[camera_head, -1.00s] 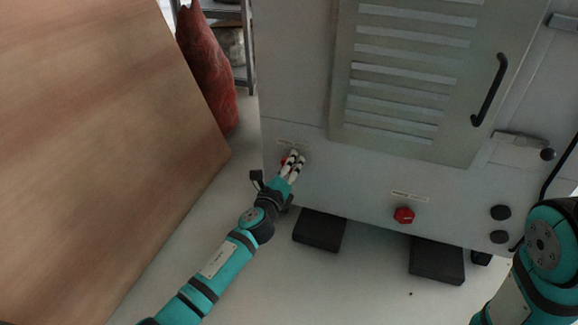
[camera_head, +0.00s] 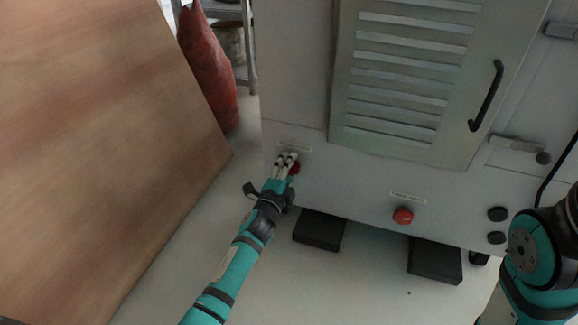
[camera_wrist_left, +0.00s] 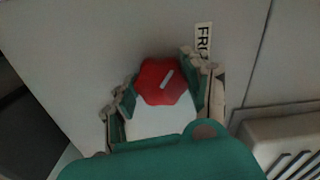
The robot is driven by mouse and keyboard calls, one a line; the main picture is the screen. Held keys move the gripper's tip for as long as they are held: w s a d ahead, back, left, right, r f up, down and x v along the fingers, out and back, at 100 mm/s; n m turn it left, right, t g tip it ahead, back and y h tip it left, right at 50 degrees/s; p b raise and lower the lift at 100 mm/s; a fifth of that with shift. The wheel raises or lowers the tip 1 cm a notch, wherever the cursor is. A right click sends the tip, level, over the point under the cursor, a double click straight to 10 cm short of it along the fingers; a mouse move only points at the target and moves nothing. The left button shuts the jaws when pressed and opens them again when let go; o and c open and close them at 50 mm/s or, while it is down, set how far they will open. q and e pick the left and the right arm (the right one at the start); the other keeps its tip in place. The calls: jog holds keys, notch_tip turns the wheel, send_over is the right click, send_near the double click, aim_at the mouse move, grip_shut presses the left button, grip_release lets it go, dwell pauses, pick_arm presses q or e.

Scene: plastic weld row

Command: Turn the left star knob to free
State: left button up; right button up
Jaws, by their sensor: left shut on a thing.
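The left star knob is red (camera_head: 295,168) and sits low on the left of the grey machine front, partly hidden by my gripper's fingers in the head view. In the left wrist view the knob (camera_wrist_left: 158,80) shows a short white mark slanting up to the right. My left gripper (camera_head: 287,161) is shut on this knob, with its fingers on either side of it (camera_wrist_left: 160,85). A label (camera_wrist_left: 203,40) beside the knob is partly cut off and reads "FR". My right arm shows at the right edge; its gripper is out of view.
A second red knob (camera_head: 403,216) sits further right, under its own label. A louvred door with a black handle (camera_head: 486,97) is above. A wooden panel (camera_head: 100,150) stands left, with a red sack (camera_head: 208,70) behind it. Black feet (camera_head: 320,230) are under the machine.

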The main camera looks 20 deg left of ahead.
pick_arm(q)
jog(key=shift+f+n, duration=0.1)
jog(key=shift+n, duration=0.5)
jog(key=o, duration=1.2)
jog(key=shift+s, duration=0.1)
jog(key=s, duration=1.2)
jog(key=shift+a, duration=0.2)
